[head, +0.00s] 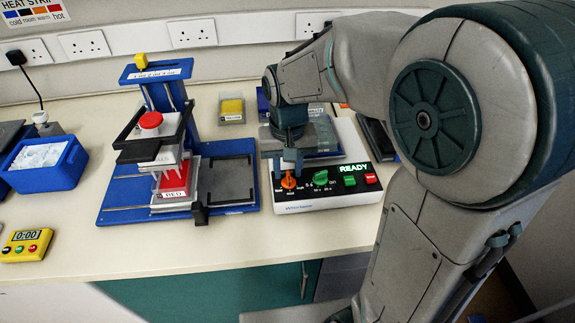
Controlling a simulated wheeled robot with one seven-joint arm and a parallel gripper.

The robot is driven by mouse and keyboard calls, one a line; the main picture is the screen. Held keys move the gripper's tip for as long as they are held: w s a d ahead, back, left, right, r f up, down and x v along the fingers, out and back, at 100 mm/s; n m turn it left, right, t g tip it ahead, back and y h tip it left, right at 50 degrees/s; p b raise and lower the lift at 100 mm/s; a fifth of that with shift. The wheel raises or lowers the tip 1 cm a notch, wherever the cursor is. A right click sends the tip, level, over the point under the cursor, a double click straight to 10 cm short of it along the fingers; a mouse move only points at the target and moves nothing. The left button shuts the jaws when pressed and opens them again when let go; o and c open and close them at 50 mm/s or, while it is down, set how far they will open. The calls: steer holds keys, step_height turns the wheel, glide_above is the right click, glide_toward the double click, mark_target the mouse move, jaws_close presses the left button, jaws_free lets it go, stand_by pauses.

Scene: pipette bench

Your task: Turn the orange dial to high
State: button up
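The orange dial (288,182) is on the left of the white control box's front panel. Its pointer angle is too small to tell. My gripper (289,167) points down right at the dial, with one finger on each side of its upper part. The fingers look apart, with a gap between them. I cannot tell whether they touch the dial. The small labels around the dial are too small to read. The control box (330,200) has a lit display reading READY (354,169).
A green dial (320,178), a green button (350,181) and a red button (371,178) share the panel. A blue press stand (130,192) with a red knob stands close on the left. A blue tub (72,170) and yellow timer (27,242) are farther left. The bench front is clear.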

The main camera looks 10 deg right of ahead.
jaws_close()
steer(key=shift+n, duration=0.3)
steer(key=n, duration=0.5)
steer(key=shift+a, duration=0.3)
steer(key=n, duration=0.6)
steer(key=shift+s+a+r, duration=0.1)
steer(key=shift+s+a, duration=0.15)
steer(key=shift+n, duration=0.3)
jaws_free()
